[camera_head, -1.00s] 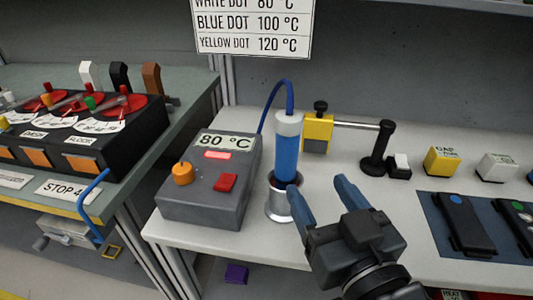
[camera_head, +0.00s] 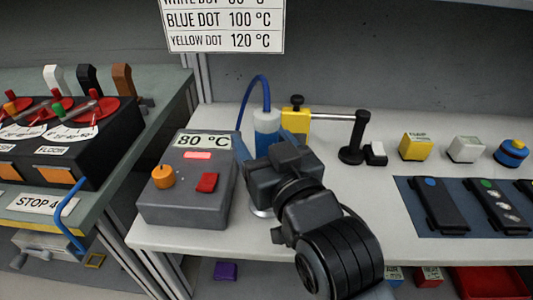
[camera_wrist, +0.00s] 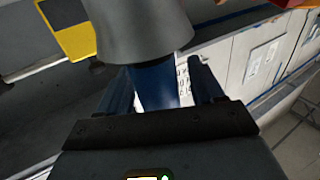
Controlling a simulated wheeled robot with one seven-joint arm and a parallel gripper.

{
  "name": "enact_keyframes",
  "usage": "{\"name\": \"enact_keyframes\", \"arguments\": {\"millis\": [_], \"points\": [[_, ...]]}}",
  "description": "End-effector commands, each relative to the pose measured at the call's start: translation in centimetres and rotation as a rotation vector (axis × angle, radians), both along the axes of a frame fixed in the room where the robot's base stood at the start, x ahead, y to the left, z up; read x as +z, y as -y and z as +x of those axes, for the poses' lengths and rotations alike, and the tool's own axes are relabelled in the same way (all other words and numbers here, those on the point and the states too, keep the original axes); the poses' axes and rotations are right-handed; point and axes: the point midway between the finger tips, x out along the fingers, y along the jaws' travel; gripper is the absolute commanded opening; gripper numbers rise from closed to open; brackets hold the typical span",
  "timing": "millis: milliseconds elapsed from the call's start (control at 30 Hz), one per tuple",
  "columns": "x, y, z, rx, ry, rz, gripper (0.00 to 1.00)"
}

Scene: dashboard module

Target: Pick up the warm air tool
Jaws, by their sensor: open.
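The warm air tool (camera_head: 267,124) is a blue cylinder with a pale top and a blue hose, standing upright beside the grey control box. My gripper (camera_head: 264,143) is at the tool, with its blue fingers open on either side of the body. In the wrist view the tool's dark blue body (camera_wrist: 155,86) lies between the two fingers of my gripper (camera_wrist: 163,84), and a wide grey tapered part (camera_wrist: 137,30) shows beyond. I cannot tell whether either finger touches the tool. My wrist hides most of the tool's lower part and its metal holder (camera_head: 262,212).
The grey control box (camera_head: 186,180) reading 80 °C is close on the left. A yellow clamp block (camera_head: 297,120) and a black stand (camera_head: 355,140) are just behind and right. A dark mat (camera_head: 457,222) with devices lies further right. Some bare bench lies between.

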Motion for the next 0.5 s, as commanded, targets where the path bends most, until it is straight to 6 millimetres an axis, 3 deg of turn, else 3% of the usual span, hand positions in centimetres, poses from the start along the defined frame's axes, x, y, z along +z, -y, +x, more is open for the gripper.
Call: {"name": "enact_keyframes", "arguments": {"millis": [133, 500], "points": [[-0.04, 0.02, -0.02, 0.0, -0.001, 0.0, 0.65], [-0.05, 0.05, -0.03, 0.0, -0.001, 0.0, 0.29]]}}
